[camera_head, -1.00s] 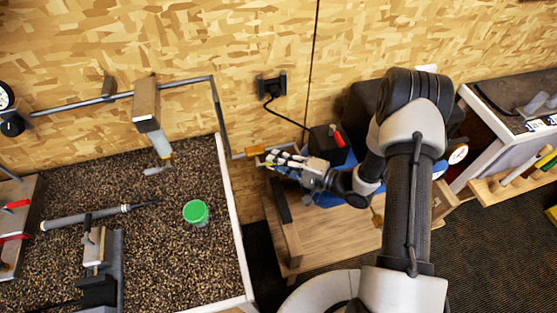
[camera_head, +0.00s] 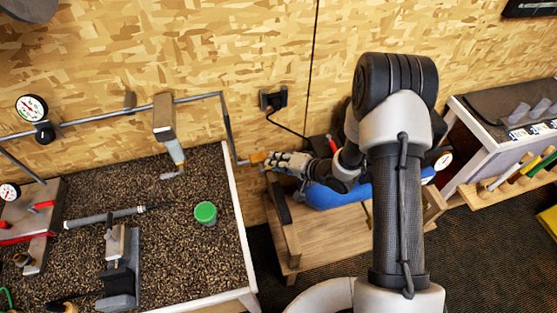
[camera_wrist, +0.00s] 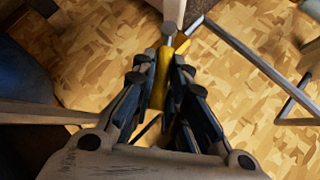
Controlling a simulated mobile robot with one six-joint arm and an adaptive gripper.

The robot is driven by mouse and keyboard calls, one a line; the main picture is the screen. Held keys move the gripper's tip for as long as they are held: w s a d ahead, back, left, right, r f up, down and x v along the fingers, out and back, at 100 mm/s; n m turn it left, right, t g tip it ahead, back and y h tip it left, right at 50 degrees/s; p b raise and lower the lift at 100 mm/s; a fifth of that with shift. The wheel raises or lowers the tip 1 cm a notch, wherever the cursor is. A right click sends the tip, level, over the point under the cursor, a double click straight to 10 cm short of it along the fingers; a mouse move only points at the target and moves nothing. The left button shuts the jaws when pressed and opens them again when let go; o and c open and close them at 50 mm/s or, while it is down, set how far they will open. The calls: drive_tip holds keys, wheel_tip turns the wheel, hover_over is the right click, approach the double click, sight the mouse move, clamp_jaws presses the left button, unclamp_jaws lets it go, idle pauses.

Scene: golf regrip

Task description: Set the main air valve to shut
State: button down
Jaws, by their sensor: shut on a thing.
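The main air valve's yellow lever (camera_head: 257,157) sits at the lower end of the grey air pipe, low on the wall just right of the gravel-topped bench. In the wrist view the yellow lever (camera_wrist: 160,78) runs lengthwise between my fingers, toward the pipe joint. My gripper (camera_head: 274,161) is shut on this lever; its dark fingers (camera_wrist: 162,88) press on both sides of it. The valve body is mostly hidden by the hand in the head view, so I cannot tell the exact lever angle.
A blue tank (camera_head: 335,195) lies on a low wooden stand (camera_head: 325,238) under my arm. The speckled bench (camera_head: 185,260) stands left, with a green-lidded jar (camera_head: 205,213). The pipe (camera_head: 228,125) and wall are close to the hand. Dark floor lies open at the lower right.

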drive_tip(key=shift+s+a+r+n+h, duration=0.15)
drive_tip(key=shift+a+r+n+h, duration=0.5)
drive_tip(key=shift+h, duration=0.45)
drive_tip(key=h+b, duration=0.1)
drive_tip(key=a+n+h+b, duration=0.1)
drive_tip(key=a+r+n+t+h+b, duration=0.1)
drive_tip(key=shift+s+a+h, duration=0.1)
drive_tip(key=shift+s+h, duration=0.3)
drive_tip(key=shift+s+a+r+n+h, duration=0.15)
drive_tip(key=shift+a+n+h, duration=0.3)
drive_tip(key=shift+h, duration=0.25)
drive_tip(key=shift+a+n+t+h+p, duration=0.2)
drive_tip(key=shift+n+t+h+p, duration=0.1)
drive_tip(key=shift+t+h+p, duration=0.15)
drive_tip(key=shift+h, duration=0.25)
drive_tip(key=c, duration=1.6)
unclamp_jaws()
